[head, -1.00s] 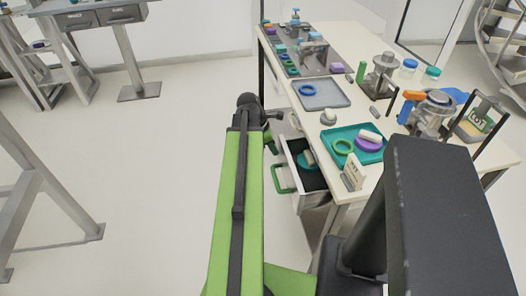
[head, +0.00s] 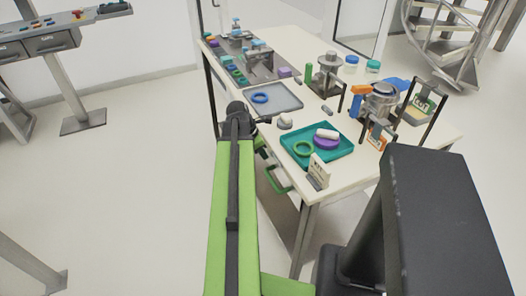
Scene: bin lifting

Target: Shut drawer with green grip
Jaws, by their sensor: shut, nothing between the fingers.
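The drawer's green grip (head: 278,181) shows below the left edge of the white worktable (head: 348,176), right of my arm. The drawer looks pushed in under the tabletop. No open interior shows, though whether it is fully flush cannot be told. My green arm reaches forward, with its dark wrist at the far end. My gripper (head: 264,119) is only partly seen beside the wrist, near the table edge and beyond the grip. It is shut and empty, and looks apart from the green grip.
On the table are a teal tray (head: 333,153) with rings, a grey tray (head: 285,101), a small sign (head: 318,172) and metal apparatus (head: 382,102). A grey bench (head: 57,40) stands at far left.

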